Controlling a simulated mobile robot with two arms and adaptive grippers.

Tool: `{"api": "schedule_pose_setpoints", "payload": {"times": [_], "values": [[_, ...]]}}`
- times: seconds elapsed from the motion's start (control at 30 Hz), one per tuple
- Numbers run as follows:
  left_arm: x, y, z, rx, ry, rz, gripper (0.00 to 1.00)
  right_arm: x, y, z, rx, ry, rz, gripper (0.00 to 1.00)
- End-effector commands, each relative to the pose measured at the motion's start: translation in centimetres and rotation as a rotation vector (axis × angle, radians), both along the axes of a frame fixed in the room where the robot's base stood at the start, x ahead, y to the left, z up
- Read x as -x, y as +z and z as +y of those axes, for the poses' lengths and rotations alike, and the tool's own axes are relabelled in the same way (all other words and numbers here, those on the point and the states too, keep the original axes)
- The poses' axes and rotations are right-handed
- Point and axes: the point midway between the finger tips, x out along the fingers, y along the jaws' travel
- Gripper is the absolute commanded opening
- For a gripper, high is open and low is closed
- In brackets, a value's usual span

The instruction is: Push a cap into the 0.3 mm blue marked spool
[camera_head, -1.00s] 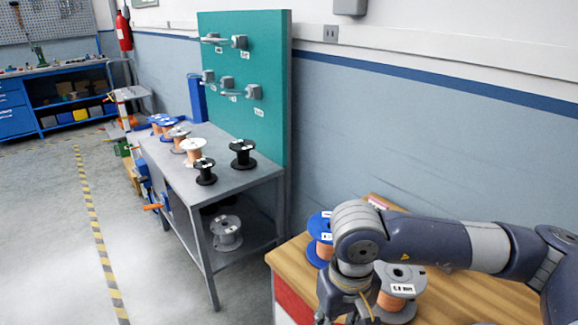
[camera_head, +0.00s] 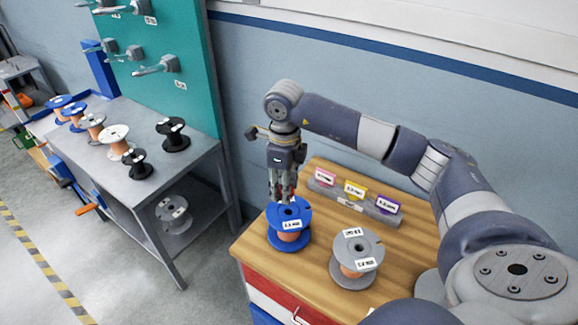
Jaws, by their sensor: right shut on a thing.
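A blue-flanged spool (camera_head: 289,236) with copper-coloured winding stands upright on the wooden worktop. Its white label is too small to read for certain. My right gripper (camera_head: 283,196) points down at the back of this spool's top flange. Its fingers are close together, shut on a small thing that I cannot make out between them. A dark spot shows at the middle of the blue flange; I cannot tell whether it is a hole or a cap. A grey spool (camera_head: 357,258) with copper winding stands to the right. My left gripper is not in view.
A grey holder (camera_head: 352,201) with pink, yellow and purple labels lies behind the spools. At left, a metal table (camera_head: 178,163) bears several spools beside a green panel (camera_head: 185,90) with pegs. The wooden worktop (camera_head: 310,289) is bare between the spools and its front edge.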

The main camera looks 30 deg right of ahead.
Motion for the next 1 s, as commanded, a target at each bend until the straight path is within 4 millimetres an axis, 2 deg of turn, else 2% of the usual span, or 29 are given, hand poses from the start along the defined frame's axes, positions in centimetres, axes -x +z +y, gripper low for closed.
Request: {"api": "schedule_pose_setpoints", "payload": {"times": [0.03,0.1,0.3,0.57,1.0], "values": [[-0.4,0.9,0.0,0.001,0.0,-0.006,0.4,-0.2,0.6,-0.6,0.0,-0.083,0.007,0.22],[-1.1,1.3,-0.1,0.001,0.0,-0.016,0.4,-0.4,0.6,-1.2,0.001,-0.176,0.011,0.22],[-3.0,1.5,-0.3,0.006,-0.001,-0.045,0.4,-0.6,0.4,-1.9,0.001,-0.283,0.015,0.22],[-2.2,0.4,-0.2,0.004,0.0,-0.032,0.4,-0.6,-1.1,-1.8,0.001,-0.282,0.016,0.22],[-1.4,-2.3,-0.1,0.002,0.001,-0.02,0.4,-0.6,-5.4,-1.8,0.001,-0.279,0.015,0.22]]}}
